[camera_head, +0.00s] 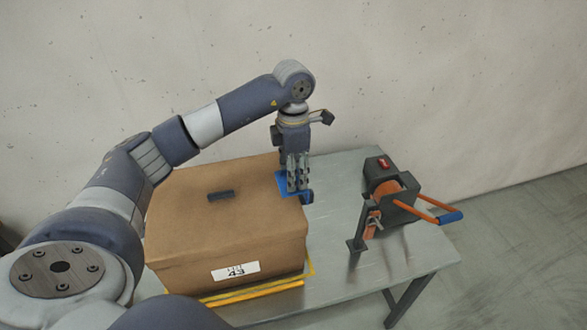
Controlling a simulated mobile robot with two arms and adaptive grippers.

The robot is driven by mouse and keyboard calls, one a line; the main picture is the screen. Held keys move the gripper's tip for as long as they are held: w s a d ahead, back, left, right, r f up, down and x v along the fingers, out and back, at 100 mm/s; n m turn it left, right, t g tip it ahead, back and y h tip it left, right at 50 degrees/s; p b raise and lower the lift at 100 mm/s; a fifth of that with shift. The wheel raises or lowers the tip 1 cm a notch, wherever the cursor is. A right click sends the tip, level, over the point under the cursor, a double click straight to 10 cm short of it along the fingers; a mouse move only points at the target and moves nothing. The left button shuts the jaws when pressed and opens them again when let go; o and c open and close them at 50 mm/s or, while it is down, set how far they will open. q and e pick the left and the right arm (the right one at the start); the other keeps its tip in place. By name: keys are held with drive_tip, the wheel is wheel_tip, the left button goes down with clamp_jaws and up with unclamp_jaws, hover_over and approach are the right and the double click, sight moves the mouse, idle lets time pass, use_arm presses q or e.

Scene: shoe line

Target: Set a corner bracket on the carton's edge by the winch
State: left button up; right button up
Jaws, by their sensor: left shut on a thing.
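A brown carton (215,225) with a white label (235,271) stands on the metal table. My left gripper (297,190) points down at the carton's right top edge, on the side facing the winch. It is shut on a blue corner bracket (284,184), which shows at that edge; the fingers partly hide it. I cannot tell whether the bracket touches the carton. The winch (383,193), dark with an orange strap and a blue-ended handle, stands to the right of the carton. My right gripper is not in view.
The metal table (345,276) has free room between the carton and the winch. Yellow lines (252,292) mark the table around the carton's base. A small dark piece (221,195) lies on the carton's top. The winch's orange handle (425,205) sticks out to the right.

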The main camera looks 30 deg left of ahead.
use_arm(q)
drive_tip(key=b, duration=0.3)
hover_over(294, 205)
wheel_tip(294, 205, down, 4)
drive_tip(key=shift+s+f, duration=0.1)
drive_tip(key=shift+f, duration=0.15)
drive_tip(key=shift+a+f+b, duration=0.1)
drive_tip(key=shift+f+b, duration=1.05)
drive_tip(key=shift+f, duration=0.55)
drive_tip(key=shift+f+b, duration=0.4)
drive_tip(key=shift+b, duration=0.2)
idle(0.3)
drive_tip(key=o, duration=1.1)
drive_tip(key=shift+o, duration=0.2)
